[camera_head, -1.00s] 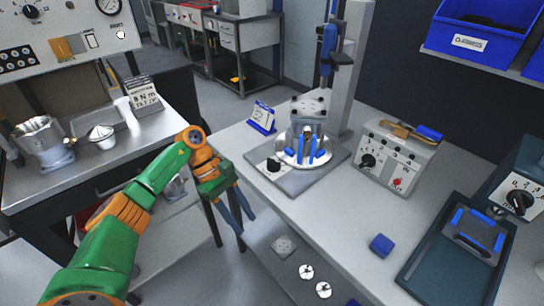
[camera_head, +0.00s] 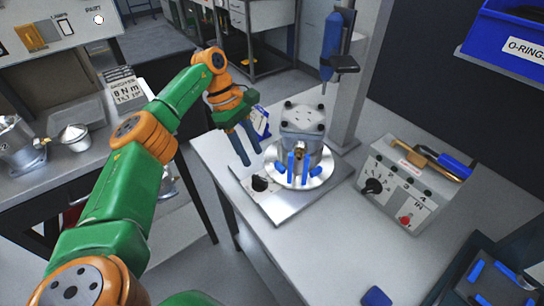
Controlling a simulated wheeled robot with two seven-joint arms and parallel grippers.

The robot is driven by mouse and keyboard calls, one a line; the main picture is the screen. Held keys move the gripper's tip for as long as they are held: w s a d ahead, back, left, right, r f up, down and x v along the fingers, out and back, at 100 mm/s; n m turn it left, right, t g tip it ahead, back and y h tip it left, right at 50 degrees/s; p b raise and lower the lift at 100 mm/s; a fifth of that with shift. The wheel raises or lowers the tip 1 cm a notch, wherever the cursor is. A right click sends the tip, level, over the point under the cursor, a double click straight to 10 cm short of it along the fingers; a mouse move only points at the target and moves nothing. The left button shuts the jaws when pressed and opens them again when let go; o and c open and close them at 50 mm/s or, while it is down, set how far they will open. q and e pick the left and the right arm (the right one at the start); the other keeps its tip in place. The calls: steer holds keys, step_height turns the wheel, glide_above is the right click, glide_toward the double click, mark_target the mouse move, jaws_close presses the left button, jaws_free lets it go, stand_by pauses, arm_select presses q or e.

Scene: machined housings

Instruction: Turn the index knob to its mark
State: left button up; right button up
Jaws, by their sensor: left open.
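A black knob (camera_head: 260,183) sits on the left front corner of a grey fixture plate (camera_head: 285,208); it looks like the index knob, and its mark is too small to read. On the plate, a grey machined housing (camera_head: 302,125) stands on a round silver table (camera_head: 318,178) with several blue clamps around it. My left gripper (camera_head: 251,158) is open and empty, its two dark fingers pointing down just above and behind the knob, apart from it. My right gripper is not in view.
A grey control box (camera_head: 407,185) with a black dial and a red button stands right of the plate. A blue screwdriver (camera_head: 333,48) hangs from a column behind the housing. A small blue-edged card (camera_head: 260,122) stands behind my gripper. The bench front is mostly clear.

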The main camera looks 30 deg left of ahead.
mark_target(259, 178)
arm_select(q)
steer(key=f, duration=0.1)
steer(key=s+d+f+p, duration=0.1)
steer(key=f, duration=0.1)
steer(key=d+f, duration=0.1)
steer(key=f, duration=0.1)
steer(key=shift+s+d+f+p, duration=0.1)
steer(key=shift+s+d+p, duration=0.15)
steer(key=shift+s+p, duration=0.15)
steer(key=shift+w+d+f, duration=0.1)
steer(key=shift+w+f, duration=0.2)
steer(key=shift+f, duration=0.1)
steer(key=shift+s+r, duration=0.1)
jaws_close()
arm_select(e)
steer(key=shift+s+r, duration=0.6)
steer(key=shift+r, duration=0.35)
